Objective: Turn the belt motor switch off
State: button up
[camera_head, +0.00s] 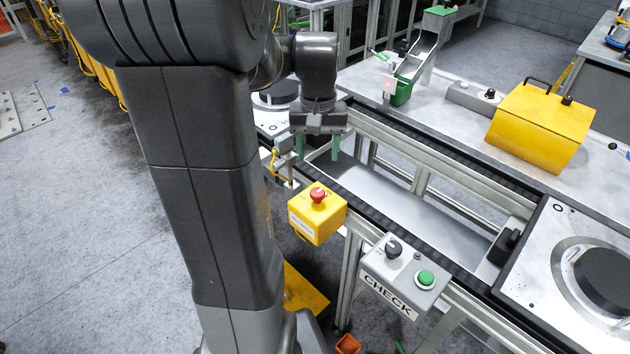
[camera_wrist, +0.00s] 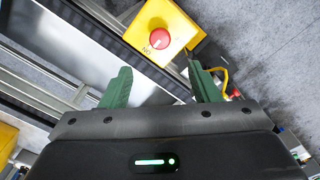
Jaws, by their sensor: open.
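A grey control box (camera_head: 378,268) labelled CHECK is fixed at the front rail of the belt frame. My gripper (camera_head: 321,152) is open and empty, pointing down over the left part of the belt frame, apart from both boxes. Its green fingers also show in the wrist view (camera_wrist: 161,82).
A yellow hooded case (camera_head: 540,125) and a green chute (camera_head: 403,92) stand on the back bench.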

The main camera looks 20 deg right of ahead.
aim_at(318, 192)
notch_tip(318, 192, down, 12)
jog(key=shift+p, duration=0.35)
jog(key=c, duration=1)
